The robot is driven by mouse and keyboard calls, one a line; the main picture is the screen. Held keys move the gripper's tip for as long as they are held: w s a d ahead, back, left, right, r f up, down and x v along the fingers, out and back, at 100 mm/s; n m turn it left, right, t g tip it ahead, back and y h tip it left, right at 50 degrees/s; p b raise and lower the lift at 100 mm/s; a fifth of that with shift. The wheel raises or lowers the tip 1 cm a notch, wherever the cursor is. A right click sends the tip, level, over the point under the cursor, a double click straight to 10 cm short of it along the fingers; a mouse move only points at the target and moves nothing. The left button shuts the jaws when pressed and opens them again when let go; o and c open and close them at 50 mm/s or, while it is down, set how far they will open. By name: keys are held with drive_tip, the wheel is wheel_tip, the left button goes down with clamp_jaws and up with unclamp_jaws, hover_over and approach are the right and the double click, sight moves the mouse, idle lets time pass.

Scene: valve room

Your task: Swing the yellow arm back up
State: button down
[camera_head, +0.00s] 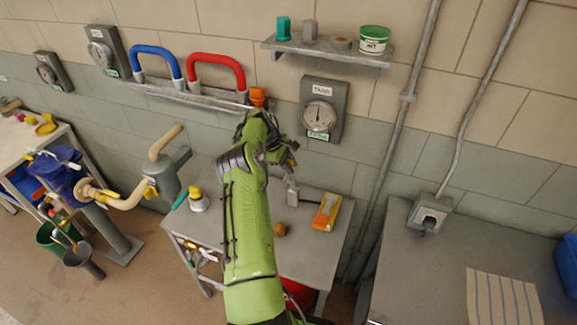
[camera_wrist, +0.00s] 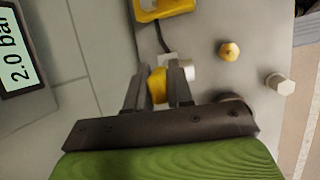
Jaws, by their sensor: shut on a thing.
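My gripper (camera_wrist: 157,88) is shut on a yellow piece (camera_wrist: 156,84), seen between its two dark fingers in the wrist view. Only a short stretch of this piece shows, and I take it to be the yellow arm. Its pivot and its tilt cannot be made out. In the head view my gripper (camera_head: 288,160) is over the back of the small grey table, below the wall gauge (camera_head: 319,116), and mostly hidden by my green arm.
The grey table (camera_head: 325,255) holds a yellow-orange meter (camera_head: 326,212) with a cord, a round yellow-brown knob (camera_wrist: 229,51) and a pale hex-shaped piece (camera_wrist: 280,85). Red (camera_head: 218,62) and blue (camera_head: 155,54) handles sit on the wall, with a shelf (camera_head: 335,49) to the right.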

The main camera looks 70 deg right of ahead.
drive_tip(key=shift+d, duration=0.25)
idle(0.4)
drive_tip(key=c, duration=1.1)
unclamp_jaws()
